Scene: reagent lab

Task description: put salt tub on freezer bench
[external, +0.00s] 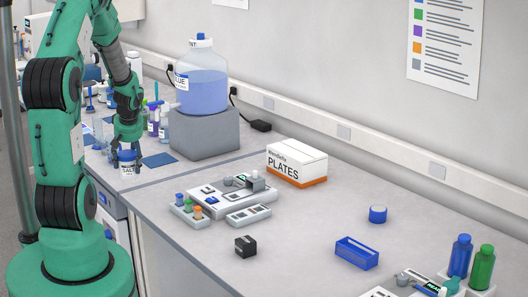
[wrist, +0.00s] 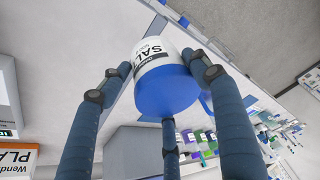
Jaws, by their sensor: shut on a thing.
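The salt tub (external: 128,169) is white with a blue lid and a "SALT" label. It is in my gripper (external: 127,150), low over the left end of the bench, near its front edge. I cannot tell whether its base touches the bench. In the wrist view the salt tub (wrist: 158,52) sits between the fingers of my gripper (wrist: 158,85), with its blue lid toward the camera. My gripper is shut on the tub. No label in view names the freezer bench.
A blue-liquid carboy (external: 202,78) stands on a grey block (external: 205,132) right of the tub, with several bottles beside it. A blue mat (external: 160,159) lies close by. Further right are a tube rack (external: 187,210), a PLATES box (external: 297,163) and a blue tray (external: 357,253).

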